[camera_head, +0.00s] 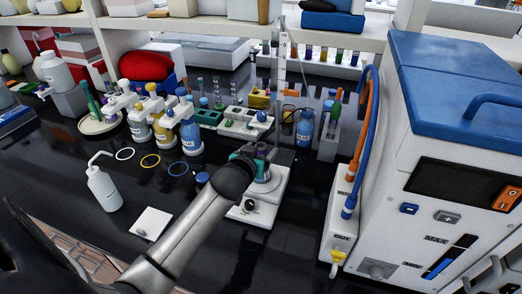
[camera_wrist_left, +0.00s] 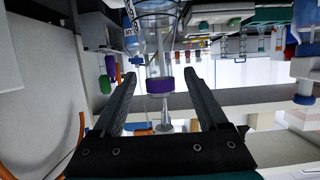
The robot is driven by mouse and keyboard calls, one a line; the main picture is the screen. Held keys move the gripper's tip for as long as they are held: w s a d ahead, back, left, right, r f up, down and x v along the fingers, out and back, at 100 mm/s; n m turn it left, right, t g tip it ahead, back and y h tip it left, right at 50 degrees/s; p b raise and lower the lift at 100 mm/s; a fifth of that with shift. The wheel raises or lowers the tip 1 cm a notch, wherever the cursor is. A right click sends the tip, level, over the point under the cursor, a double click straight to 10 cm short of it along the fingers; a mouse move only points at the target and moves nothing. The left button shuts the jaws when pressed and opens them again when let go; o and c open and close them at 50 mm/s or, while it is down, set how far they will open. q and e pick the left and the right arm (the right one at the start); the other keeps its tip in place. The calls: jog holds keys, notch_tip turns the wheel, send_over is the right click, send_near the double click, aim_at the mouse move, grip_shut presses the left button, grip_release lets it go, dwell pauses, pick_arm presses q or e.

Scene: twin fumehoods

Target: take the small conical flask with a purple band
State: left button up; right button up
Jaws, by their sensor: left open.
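The small conical flask (camera_wrist_left: 162,60) is clear glass with a purple band (camera_wrist_left: 160,86) around its narrow part. In the left wrist view it stands out between the two dark fingers of my left gripper (camera_wrist_left: 160,74), with a gap on each side. The gripper is open and not closed on it. In the head view my left gripper (camera_head: 256,163) is over a white stand at the middle of the bench. The gripper and wrist largely hide what is there, and I cannot make out the purple band. My right gripper is not in view.
A white stand (camera_head: 275,190) is under the gripper, with a clear upright panel behind. Blue-labelled bottles (camera_head: 191,135) and a white rack (camera_head: 240,125) are to the left and behind. A large white and blue machine (camera_head: 455,130) fills the right. A wash bottle (camera_head: 104,190) stands front left.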

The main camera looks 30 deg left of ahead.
pick_arm(q)
jog(key=shift+w+f, duration=0.1)
jog(key=shift+w, duration=0.2)
grip_shut()
dwell(0.5)
jog(key=shift+r+p, duration=0.5)
jog(key=shift+p, duration=0.2)
jog(key=shift+s, duration=0.1)
jog(key=shift+s+d+p, duration=0.2)
jog(key=shift+s+p, duration=0.3)
jog(key=shift+s, duration=0.3)
jog(key=shift+s+d+p, duration=0.15)
jog(key=shift+s+p, duration=0.3)
jog(key=shift+s, duration=0.35)
jog(key=shift+s+d+p, duration=0.2)
jog(key=shift+s+p, duration=0.3)
jog(key=shift+s, duration=0.3)
jog(key=shift+s+d+p, duration=0.2)
jog(key=shift+s+p, duration=0.15)
jog(key=shift+s, duration=0.45)
jog(key=shift+s+d+p, duration=0.2)
jog(key=shift+s+p, duration=0.2)
jog(key=shift+s, duration=0.4)
jog(key=shift+s+d+p, duration=0.2)
jog(key=shift+s+p, duration=0.15)
jog(key=shift+s, duration=0.45)
